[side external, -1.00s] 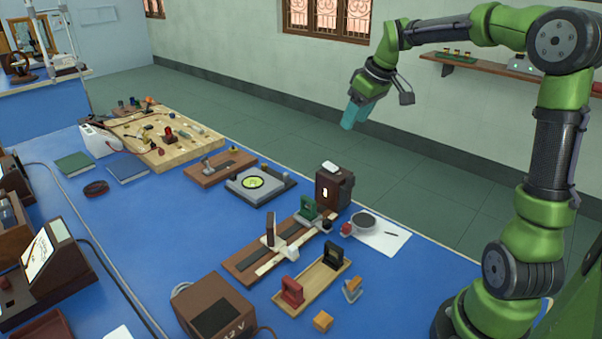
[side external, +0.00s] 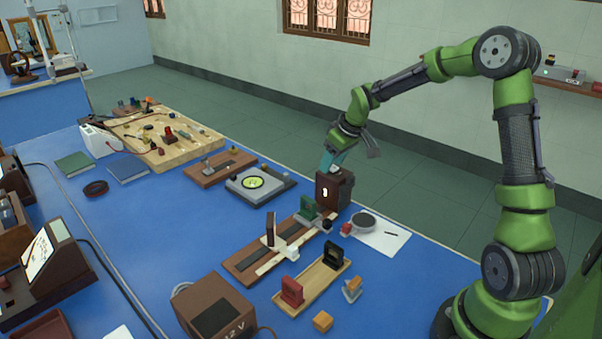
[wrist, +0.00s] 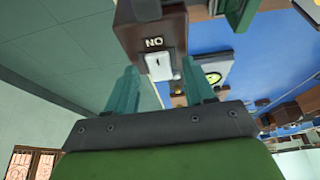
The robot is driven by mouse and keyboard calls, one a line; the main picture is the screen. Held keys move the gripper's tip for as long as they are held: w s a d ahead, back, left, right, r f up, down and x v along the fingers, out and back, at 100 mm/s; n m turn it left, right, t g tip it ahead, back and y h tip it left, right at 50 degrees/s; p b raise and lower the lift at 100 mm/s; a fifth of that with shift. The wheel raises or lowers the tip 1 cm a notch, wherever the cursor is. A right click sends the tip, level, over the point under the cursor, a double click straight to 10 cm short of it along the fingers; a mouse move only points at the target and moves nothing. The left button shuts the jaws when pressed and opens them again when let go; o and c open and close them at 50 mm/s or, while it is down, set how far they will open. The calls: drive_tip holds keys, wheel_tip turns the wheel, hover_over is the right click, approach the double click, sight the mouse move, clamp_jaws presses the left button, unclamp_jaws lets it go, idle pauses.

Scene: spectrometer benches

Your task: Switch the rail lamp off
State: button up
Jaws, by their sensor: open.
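The rail lamp (side external: 336,190) is a dark brown box at the far end of the wooden rail bench (side external: 247,264). A bright slot shows on its near face. In the wrist view, the lamp's brown top (wrist: 157,22) carries a white rocker switch (wrist: 167,66) beside a dark label with white letters that read "NO" in this view. My gripper (side external: 327,163) is just above the lamp's top, pointing down. In the wrist view, its two teal fingers (wrist: 158,72) are spread apart on either side of the switch, with nothing held. Contact with the switch cannot be told.
A green holder (side external: 308,208) and a white-based upright plate stand on the rail. A wooden tray (side external: 312,280) with red and black holders lies nearer. A magnifier (side external: 363,221) rests on white paper at right. A round-dial instrument (side external: 258,183) stands left of the lamp.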

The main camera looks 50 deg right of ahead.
sight(336, 168)
clamp_jaws()
drive_tip(key=shift+w+g, duration=0.25)
drive_tip(key=shift+g, duration=0.35)
drive_tip(key=shift+w+r+g, duration=0.1)
drive_tip(key=shift+w+g, duration=0.1)
drive_tip(key=shift+g, duration=0.9)
unclamp_jaws()
wheel_tip(336, 168, up, 17)
drive_tip(key=s, duration=0.1)
drive_tip(key=shift+s, duration=0.35)
